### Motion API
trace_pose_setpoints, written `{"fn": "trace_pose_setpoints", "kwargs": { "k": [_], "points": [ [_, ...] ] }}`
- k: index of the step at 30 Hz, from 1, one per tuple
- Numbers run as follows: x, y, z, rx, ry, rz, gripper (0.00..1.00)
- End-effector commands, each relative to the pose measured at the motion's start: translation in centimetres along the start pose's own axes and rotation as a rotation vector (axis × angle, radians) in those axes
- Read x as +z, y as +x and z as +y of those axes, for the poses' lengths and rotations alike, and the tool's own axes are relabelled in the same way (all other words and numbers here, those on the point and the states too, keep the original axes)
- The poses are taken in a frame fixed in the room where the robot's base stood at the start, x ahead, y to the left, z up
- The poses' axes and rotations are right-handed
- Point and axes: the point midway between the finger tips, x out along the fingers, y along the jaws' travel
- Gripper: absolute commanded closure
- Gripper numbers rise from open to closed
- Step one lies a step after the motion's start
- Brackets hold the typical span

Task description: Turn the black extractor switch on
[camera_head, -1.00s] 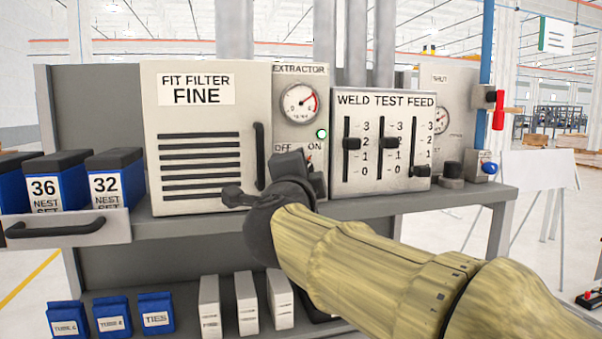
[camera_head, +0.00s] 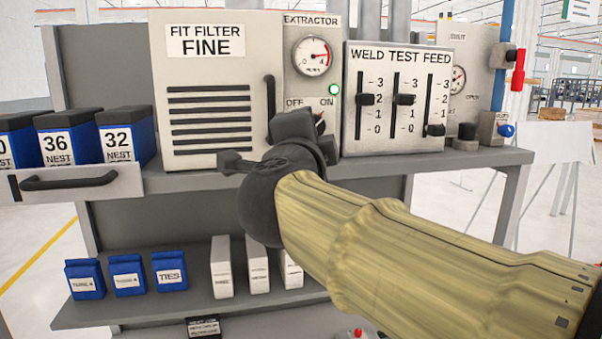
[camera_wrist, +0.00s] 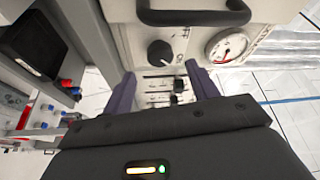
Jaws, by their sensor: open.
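The extractor panel (camera_head: 297,88) carries a round gauge (camera_head: 312,55), a lit green lamp (camera_head: 334,89) and OFF and ON labels. The black extractor switch (camera_head: 320,124) sits under these labels, mostly hidden behind my gripper in the head view. In the wrist view the switch (camera_wrist: 160,53) is a round black knob; its pointer direction is hard to tell. My gripper (camera_wrist: 160,73) is open, its two fingers on either side of the knob in the picture. The fingers look short of the knob, with nothing between them; contact is not clear.
The filter door (camera_head: 208,130) with its black upright handle (camera_head: 270,108) stands just left. The slider box (camera_head: 397,100) is close on the right. The grey shelf (camera_head: 465,160) runs below, with an open drawer (camera_head: 80,180) at left.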

Motion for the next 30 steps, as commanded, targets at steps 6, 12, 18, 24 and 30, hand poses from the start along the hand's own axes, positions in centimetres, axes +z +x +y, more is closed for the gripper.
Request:
{"fn": "trace_pose_setpoints", "kwargs": {
  "k": [6,12,18,24,30],
  "points": [
    [0.1,-4.6,0.2,-0.003,0.001,-0.001,0.41],
    [0.2,-7.1,0.2,-0.003,0.001,-0.003,0.41],
    [0.1,-8.5,0.2,-0.002,0.002,-0.002,0.41],
    [0.2,-9.8,0.2,-0.005,0.002,-0.002,0.41],
    [0.2,-10.9,0.2,-0.005,0.003,-0.002,0.41]
  ]
}}
